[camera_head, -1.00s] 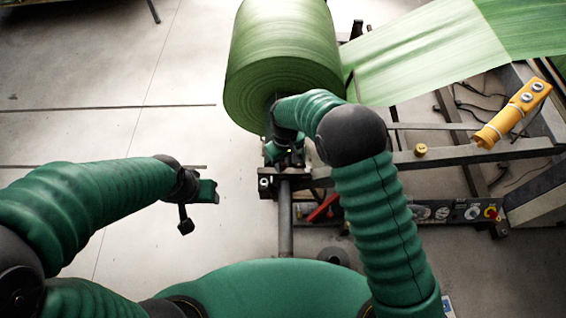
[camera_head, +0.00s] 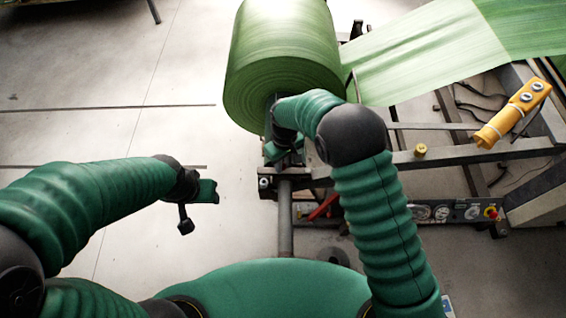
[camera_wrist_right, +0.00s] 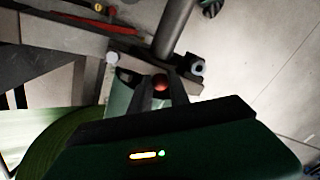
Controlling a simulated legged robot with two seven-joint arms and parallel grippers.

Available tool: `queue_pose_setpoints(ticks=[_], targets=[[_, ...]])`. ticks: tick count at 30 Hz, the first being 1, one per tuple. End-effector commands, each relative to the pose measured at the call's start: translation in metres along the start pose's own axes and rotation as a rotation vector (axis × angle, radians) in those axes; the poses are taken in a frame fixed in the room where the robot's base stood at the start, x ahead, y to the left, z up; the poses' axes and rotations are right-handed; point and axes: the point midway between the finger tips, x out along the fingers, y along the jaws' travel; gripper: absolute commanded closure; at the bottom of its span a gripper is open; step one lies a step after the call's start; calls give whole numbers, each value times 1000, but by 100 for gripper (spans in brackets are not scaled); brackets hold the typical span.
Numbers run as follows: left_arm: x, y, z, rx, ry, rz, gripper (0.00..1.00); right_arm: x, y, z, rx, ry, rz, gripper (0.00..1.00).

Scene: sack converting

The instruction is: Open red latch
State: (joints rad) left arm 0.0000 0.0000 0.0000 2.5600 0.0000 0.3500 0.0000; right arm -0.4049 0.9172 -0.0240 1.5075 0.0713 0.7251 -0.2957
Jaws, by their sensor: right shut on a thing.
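A red rounded knob, which I take as the red latch (camera_wrist_right: 161,83), shows between the dark fingers of my right gripper (camera_wrist_right: 160,92) in the right wrist view. The fingers are shut on it, beside the end of the grey shaft. In the head view my right gripper (camera_head: 284,158) is at the shaft bracket, just below the big green roll (camera_head: 283,60). My own arm mostly hides the gripper there, and the latch cannot be made out. My left gripper (camera_head: 197,205) hangs over bare floor at the left, its fingers apart and empty.
A grey shaft (camera_head: 285,225) runs down from the bracket. A red bar (camera_head: 323,207) lies on the frame to its right. A yellow control box (camera_head: 512,112) and a panel with dials (camera_head: 445,212) are further right. The floor at the left is clear.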

Motion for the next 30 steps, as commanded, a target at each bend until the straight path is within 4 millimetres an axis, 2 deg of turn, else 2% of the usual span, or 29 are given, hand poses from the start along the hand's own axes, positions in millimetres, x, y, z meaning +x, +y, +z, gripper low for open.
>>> queue_pose_setpoints(ticks=[14,30], targets=[[-14,0,-3,0,0,0,54,-4,-7,6,-124,6,1,100],[-55,0,-13,0,0,0,54,-4,-18,44,-604,2,9,100]])
